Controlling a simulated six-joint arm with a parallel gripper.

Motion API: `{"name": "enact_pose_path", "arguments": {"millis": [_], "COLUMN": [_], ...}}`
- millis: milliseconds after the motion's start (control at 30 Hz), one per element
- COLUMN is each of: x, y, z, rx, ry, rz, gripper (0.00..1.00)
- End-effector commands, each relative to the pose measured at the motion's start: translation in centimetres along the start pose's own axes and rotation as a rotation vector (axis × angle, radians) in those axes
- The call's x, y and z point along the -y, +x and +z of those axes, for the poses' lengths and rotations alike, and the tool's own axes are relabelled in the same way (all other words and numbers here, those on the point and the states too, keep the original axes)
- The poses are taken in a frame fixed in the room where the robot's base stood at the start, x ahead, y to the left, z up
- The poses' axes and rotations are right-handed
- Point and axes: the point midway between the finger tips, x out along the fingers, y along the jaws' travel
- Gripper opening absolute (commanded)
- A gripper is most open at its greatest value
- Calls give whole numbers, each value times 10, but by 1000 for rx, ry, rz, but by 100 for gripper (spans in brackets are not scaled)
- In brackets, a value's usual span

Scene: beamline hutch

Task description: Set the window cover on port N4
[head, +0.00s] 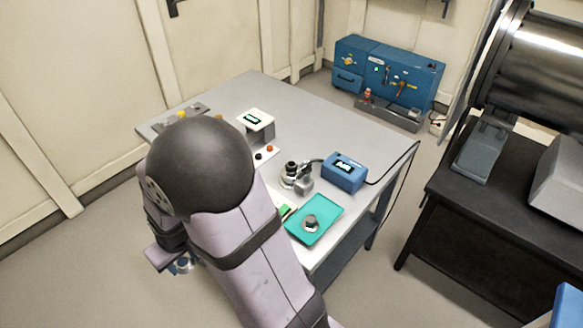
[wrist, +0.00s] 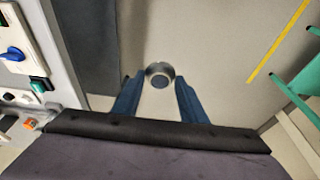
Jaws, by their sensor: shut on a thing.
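My gripper (head: 180,264) hangs off the near left side of the bench, below my dark wrist joint, which hides part of the bench. In the wrist view its two blue fingers (wrist: 159,92) are closed on a small round silver piece (wrist: 159,74) with a dark centre, which may be the window cover. The piece is at the fingertips, clear of any surface. A small metal fitting with a dark round top (head: 296,174) stands on the bench. Another round metal piece (head: 311,223) lies on a teal tray (head: 325,229). No N4 label is readable.
A blue box with a display (head: 345,172) stands beside the fitting, its cable running over the bench edge. A white display unit (head: 256,119) stands farther back. A dark table with a large metal cylinder (head: 545,58) is at right. The bench's back middle is clear.

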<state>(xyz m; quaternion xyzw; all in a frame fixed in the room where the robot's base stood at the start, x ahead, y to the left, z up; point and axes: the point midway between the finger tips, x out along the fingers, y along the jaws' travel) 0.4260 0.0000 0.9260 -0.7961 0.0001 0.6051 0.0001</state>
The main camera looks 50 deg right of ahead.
Motion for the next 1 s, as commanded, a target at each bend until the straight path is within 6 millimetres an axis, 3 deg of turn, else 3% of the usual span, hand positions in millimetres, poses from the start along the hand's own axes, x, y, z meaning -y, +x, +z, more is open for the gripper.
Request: {"name": "enact_pose_path", "arguments": {"millis": [367,567,767,1000], "x": [-4,-31,-92,-193], "y": [-1,-6,-14,-27], "z": [-4,-28,-68,-101], "rx": [-1,-1,-2,0], "ry": [10,70,192,361], "rz": [3,20,55,103], "gripper": [12,12,12,12]}}
